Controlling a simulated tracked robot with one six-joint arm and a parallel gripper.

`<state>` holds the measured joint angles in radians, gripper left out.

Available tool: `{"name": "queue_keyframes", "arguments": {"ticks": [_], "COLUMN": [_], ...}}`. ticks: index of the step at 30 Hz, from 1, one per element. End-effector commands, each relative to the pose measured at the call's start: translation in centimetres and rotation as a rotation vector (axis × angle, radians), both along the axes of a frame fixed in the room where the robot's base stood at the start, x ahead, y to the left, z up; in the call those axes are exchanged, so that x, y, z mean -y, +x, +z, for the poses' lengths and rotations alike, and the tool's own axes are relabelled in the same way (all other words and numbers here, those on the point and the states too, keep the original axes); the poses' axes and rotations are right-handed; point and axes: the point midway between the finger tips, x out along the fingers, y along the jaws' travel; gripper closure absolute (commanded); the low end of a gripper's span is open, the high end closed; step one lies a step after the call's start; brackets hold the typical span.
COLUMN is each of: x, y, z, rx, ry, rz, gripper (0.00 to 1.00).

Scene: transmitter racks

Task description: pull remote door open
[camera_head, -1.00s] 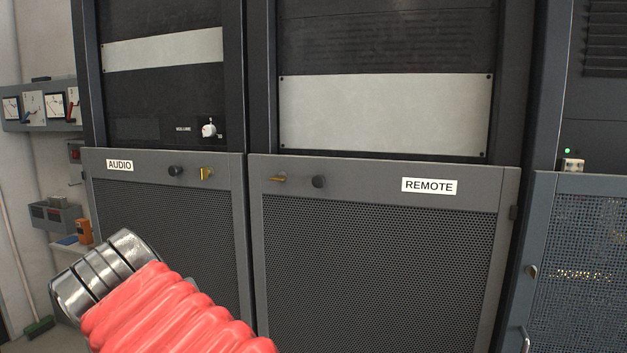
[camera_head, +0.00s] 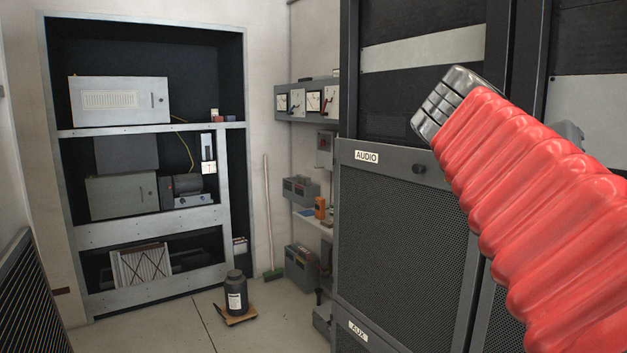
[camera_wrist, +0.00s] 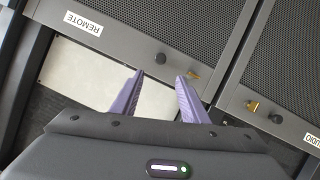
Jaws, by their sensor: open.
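The remote door shows in the wrist view, upside down, as a grey frame with dark mesh (camera_wrist: 165,25). It has a white REMOTE label (camera_wrist: 83,24), a dark round knob (camera_wrist: 161,59) and a brass latch handle (camera_wrist: 193,73). My gripper (camera_wrist: 158,78) is open, with two purple fingers spread and nothing visible between them. In the picture, the fingertips lie just below the knob and latch handle, with the right fingertip close to the handle; contact cannot be told. In the head view my red-sleeved arm hides most of the remote door.
The audio door (camera_head: 400,235) is beside the remote door, with its own brass latch (camera_wrist: 252,106) and knob (camera_wrist: 276,118). A broom (camera_head: 268,215) leans against the wall.

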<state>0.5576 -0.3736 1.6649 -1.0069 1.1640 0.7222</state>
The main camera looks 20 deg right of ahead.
Motion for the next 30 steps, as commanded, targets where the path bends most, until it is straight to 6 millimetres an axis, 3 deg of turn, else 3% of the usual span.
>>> {"name": "queue_keyframes", "arguments": {"ticks": [11,30], "x": [2.7,10.9], "y": [0.0,0.2], "z": [-1.1,-4.4], "rx": [-0.003,-0.002], "ry": [0.003,0.003], "rz": [-0.004,-0.003], "gripper": [0.59,0.59]}}
